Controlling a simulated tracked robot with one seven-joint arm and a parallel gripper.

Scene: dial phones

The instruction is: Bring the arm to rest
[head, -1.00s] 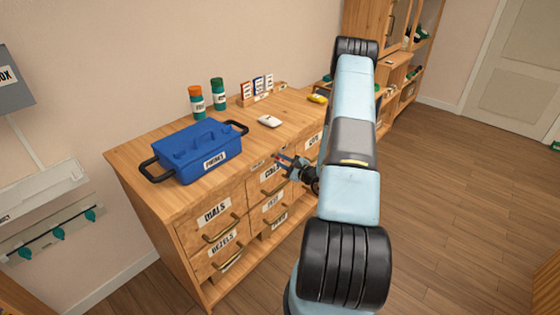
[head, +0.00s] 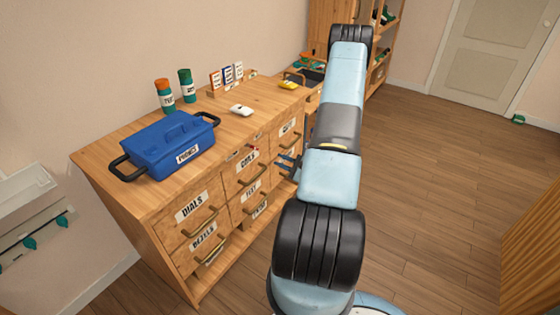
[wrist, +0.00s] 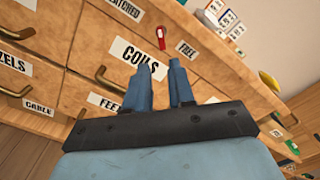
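My gripper (head: 289,166) is at the front of the wooden drawer cabinet, partly hidden behind my own arm in the head view. In the wrist view my gripper (wrist: 161,84) shows two blue fingers apart with nothing between them. It is open and empty, pointing at the drawer fronts near the COILS label (wrist: 138,58). I cannot tell the exact gap to the drawers. My arm reaches up and away through the middle of the head view, bent.
A blue toolbox (head: 172,146), a white device (head: 241,110), two capped bottles and a yellow item (head: 289,85) stand on the cabinet top (head: 215,125). A small red item (wrist: 161,37) is on the cabinet front. Open floor (head: 430,210) lies to the right.

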